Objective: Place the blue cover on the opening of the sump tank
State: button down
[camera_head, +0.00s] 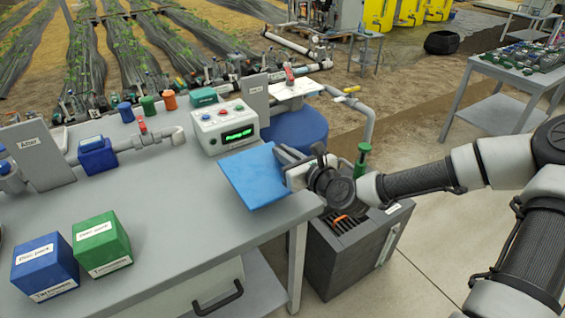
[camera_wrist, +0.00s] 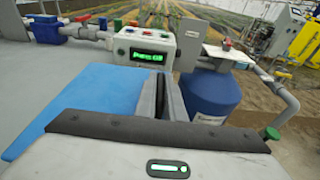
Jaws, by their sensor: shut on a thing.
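The blue cover (camera_head: 250,178) is a flat, square-looking plate, held tilted above the right end of the grey table. My gripper (camera_head: 284,157) is shut on its right edge. In the wrist view the cover (camera_wrist: 88,92) spreads to the left of the gripper fingers (camera_wrist: 163,98). A round blue tank (camera_head: 302,130) stands just behind the table's right end. It also shows in the wrist view (camera_wrist: 212,92), with a white label too small to read. I cannot tell whether it is the sump tank, and no opening shows clearly. The cover is apart from this tank.
A pump control box (camera_head: 224,128) with a lit green display stands behind the cover. A blue box (camera_head: 45,268) and a green box (camera_head: 101,244) sit at the table's front left. A dark grey bin (camera_head: 345,262) stands below my wrist. Pipes (camera_head: 366,118) run beside the tank.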

notch_tip(320, 180, up, 3)
jog(key=shift+d+r+p, duration=0.1)
jog(key=shift+r+p, duration=0.05)
jog(key=shift+p, duration=0.2)
jog(key=d+r+m+t+h, duration=0.1)
jog(key=d+r+m+h, duration=0.15)
jog(key=d, duration=0.35)
jog(key=w+d+r+m+t+h, duration=0.1)
jog(key=d+m+h, duration=0.1)
jog(key=d+h, duration=0.25)
jog(key=d+r+m+t+h, duration=0.1)
jog(key=d+r+m+h, duration=0.15)
jog(key=d, duration=0.35)
jog(key=s+r+p, duration=0.6)
jog(key=r+p, duration=0.1)
jog(key=p, duration=1.4)
jog(key=shift+s+r+y, duration=0.2)
jog(key=shift+r+y, duration=0.05)
jog(key=shift+y, duration=0.1)
